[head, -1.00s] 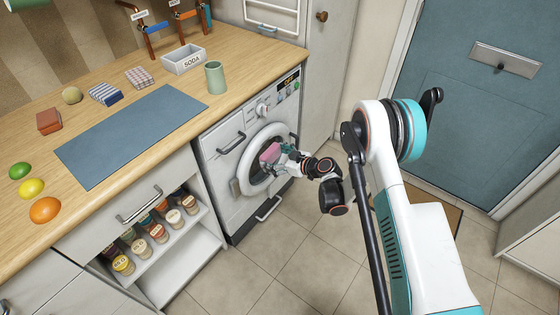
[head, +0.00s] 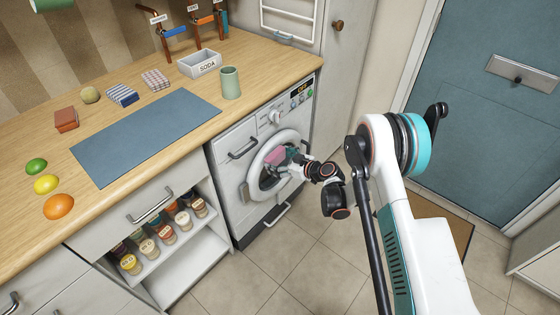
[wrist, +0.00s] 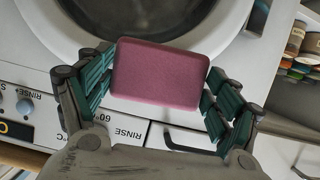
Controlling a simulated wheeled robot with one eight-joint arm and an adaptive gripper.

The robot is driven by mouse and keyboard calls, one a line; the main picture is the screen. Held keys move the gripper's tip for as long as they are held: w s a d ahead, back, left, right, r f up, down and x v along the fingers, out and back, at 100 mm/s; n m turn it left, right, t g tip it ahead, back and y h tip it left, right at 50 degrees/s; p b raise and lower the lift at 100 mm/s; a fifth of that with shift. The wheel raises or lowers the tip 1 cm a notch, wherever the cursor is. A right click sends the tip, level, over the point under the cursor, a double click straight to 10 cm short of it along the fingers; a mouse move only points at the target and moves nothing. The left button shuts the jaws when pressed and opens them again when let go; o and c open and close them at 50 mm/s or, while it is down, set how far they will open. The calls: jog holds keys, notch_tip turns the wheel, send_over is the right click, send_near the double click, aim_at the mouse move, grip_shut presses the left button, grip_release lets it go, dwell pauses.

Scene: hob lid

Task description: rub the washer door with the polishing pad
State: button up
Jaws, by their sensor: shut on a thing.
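The washer door (head: 256,180) is a round dark glass with a white ring on the front of the white washer (head: 226,193). It fills the top of the wrist view (wrist: 130,15). My gripper (head: 287,163) is at the door's right part. In the wrist view my gripper (wrist: 160,80) is shut on the pink polishing pad (wrist: 160,73), with a teal-padded finger on each side. The pad lies in front of the door's rim and glass; I cannot tell whether it touches. In the head view the pad (head: 274,156) shows in front of the upper glass.
Open shelves with spice jars (head: 166,234) stand left of the washer. The tiled floor (head: 300,255) in front is clear.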

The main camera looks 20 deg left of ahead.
aim_at(283, 154)
jog(key=shift+w+a, duration=0.2)
jog(key=shift+a, duration=0.25)
jog(key=shift+w+a, duration=0.2)
jog(key=shift+a, duration=0.25)
dwell(0.3)
jog(key=shift+w+d, duration=0.65)
jog(key=shift+w, duration=0.85)
jog(key=shift+w+d, duration=0.6)
jog(key=shift+w, duration=0.95)
jog(key=shift+w+d, duration=0.65)
jog(key=shift+w, duration=0.85)
jog(key=shift+w+a, duration=0.1)
jog(key=shift+a, duration=0.05)
jog(key=shift+s+a, duration=0.35)
jog(key=shift+s, duration=0.75)
jog(key=shift+s+a, duration=0.4)
jog(key=shift+s, duration=0.65)
jog(key=shift+s+a, duration=0.35)
jog(key=shift+s, duration=0.75)
jog(key=shift+s+a, duration=0.35)
jog(key=shift+s, duration=0.35)
jog(key=shift+s+a, duration=0.35)
jog(key=shift+s, duration=0.35)
